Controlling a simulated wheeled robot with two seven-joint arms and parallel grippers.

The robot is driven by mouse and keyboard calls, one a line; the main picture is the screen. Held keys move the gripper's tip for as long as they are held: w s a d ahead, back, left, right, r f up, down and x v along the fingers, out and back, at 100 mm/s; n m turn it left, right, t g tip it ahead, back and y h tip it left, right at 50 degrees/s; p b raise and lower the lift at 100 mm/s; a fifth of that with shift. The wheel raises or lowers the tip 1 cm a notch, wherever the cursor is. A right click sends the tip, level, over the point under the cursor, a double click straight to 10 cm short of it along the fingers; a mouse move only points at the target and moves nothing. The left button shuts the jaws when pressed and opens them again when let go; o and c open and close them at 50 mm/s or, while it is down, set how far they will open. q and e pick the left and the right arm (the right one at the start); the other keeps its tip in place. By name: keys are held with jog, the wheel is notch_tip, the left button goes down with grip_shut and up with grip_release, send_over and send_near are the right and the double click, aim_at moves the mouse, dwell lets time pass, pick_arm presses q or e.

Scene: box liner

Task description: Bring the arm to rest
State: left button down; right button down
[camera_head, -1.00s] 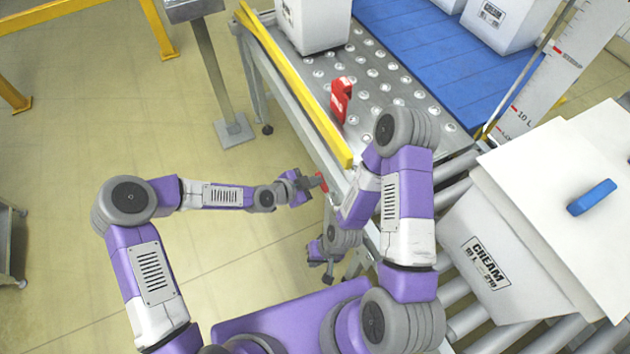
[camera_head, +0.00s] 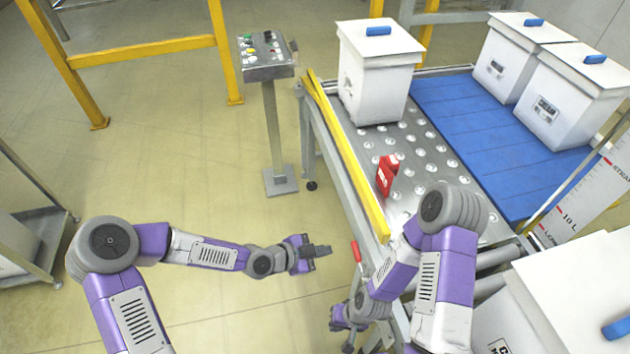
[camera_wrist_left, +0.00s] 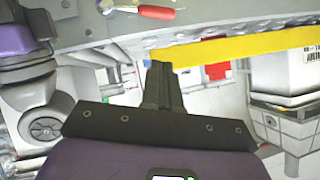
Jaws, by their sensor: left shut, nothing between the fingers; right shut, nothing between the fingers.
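My left gripper (camera_head: 322,251) is shut and empty, held over the open floor just left of the conveyor frame. In the left wrist view its closed fingers (camera_wrist_left: 160,75) point toward the yellow rail. My right gripper (camera_head: 347,345) is low beside the conveyor frame, below the left one, shut and empty. A red-handled lever (camera_head: 356,251) sits on the frame just right of my left gripper, with a gap between them. It also shows in the left wrist view (camera_wrist_left: 157,13).
More white boxes (camera_head: 565,100) sit on the blue belt (camera_head: 480,130). A control pedestal (camera_head: 268,70) stands behind.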

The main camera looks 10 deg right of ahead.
pick_arm(q)
jog(key=s+a+f+n+g+y+p, duration=0.1)
jog(key=s+a+f+n+y+p, duration=0.1)
jog(key=s+a+f+n, duration=0.4)
jog(key=s+a+f+n+g+y+p, duration=0.2)
jog(key=s+a+f+n+y, duration=0.2)
jog(key=s+a+n, duration=0.5)
notch_tip(320, 180, down, 2)
jog(key=a+n, duration=0.2)
jog(key=n, duration=0.4)
jog(key=shift+f+g+y, duration=0.2)
jog(key=shift+g+y, duration=0.1)
jog(key=shift+y, duration=0.1)
jog(key=shift+s, duration=0.1)
